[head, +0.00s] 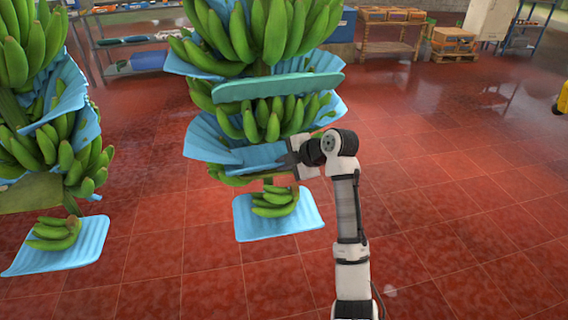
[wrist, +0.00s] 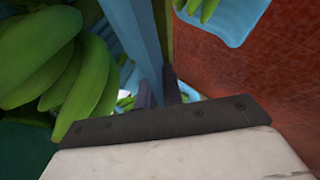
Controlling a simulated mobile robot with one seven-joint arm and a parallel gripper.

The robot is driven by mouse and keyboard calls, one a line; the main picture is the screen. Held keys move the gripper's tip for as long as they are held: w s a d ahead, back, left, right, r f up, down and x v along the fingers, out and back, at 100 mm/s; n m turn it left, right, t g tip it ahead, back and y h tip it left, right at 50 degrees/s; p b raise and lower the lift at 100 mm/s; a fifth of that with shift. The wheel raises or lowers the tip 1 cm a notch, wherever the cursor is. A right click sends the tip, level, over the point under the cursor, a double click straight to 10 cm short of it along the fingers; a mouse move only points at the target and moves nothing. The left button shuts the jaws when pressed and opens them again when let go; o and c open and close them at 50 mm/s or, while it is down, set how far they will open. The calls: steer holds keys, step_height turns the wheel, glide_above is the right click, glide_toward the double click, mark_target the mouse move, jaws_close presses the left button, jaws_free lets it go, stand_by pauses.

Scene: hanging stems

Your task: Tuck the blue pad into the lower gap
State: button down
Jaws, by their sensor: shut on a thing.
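The banana stem (head: 267,184) hangs in the middle of the head view with several tiers of green bananas. My gripper (head: 286,160) reaches in from the right at the lower tiers. It is shut on the edge of a flat blue pad (head: 258,156), which lies under a tier of bananas (head: 265,121) and above the lowest bananas (head: 273,201). In the wrist view the blue pad (wrist: 142,38) runs away from between the fingers (wrist: 158,92), with green bananas (wrist: 75,65) close on the left. The pad's far edge is hidden, so its depth in the gap is unclear.
A teal pad (head: 280,87) sits higher on the stem, near other blue sheets. A light-blue sheet (head: 245,222) lies around the lowest bananas. A second stem (head: 45,140) hangs at the left. The red floor (head: 450,180) at the right is open.

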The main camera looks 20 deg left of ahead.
steer(key=shift+f, duration=0.1)
steer(key=c, duration=1.5)
jaws_free()
steer(key=shift+w, duration=0.1)
steer(key=shift+o, duration=0.2)
